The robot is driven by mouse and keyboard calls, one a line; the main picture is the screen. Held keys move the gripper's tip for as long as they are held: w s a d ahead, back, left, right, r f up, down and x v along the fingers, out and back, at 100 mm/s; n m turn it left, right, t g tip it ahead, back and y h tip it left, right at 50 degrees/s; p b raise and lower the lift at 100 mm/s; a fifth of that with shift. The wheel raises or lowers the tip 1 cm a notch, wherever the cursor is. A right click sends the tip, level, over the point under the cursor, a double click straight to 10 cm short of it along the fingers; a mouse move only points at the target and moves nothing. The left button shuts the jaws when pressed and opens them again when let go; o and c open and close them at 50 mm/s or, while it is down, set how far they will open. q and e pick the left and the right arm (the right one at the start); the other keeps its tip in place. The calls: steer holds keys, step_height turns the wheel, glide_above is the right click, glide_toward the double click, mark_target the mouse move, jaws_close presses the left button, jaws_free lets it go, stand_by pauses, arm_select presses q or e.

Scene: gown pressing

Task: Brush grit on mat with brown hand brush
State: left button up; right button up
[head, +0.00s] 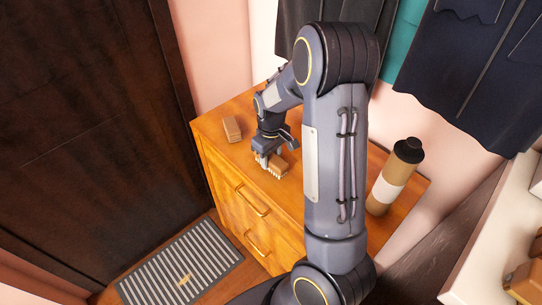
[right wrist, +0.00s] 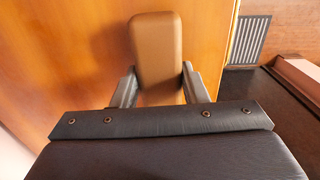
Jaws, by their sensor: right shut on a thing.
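A brown hand brush (head: 279,168) with pale bristles is on top of the wooden dresser in the head view. My right gripper (head: 266,155) is shut on it from above. In the right wrist view the brush's smooth brown back (right wrist: 156,48) sits between the two fingers (right wrist: 160,88). Whether the bristles touch the dresser top is hard to tell. The grey striped mat (head: 152,284) lies on the floor at the lower left, with a small tan patch of grit (head: 185,279) on it. A piece of the mat also shows in the right wrist view (right wrist: 248,40). My left gripper is not in view.
A second brown block-like brush (head: 232,128) lies on the dresser (head: 206,122) near its left end. A brown bottle with a black cap (head: 388,190) stands at the right. Dark clothes (head: 470,70) hang behind. A dark door (head: 85,120) is at the left.

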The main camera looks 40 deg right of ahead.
mark_target(271, 156)
steer(key=shift+r+p, duration=2.25)
steer(key=shift+r, duration=0.75)
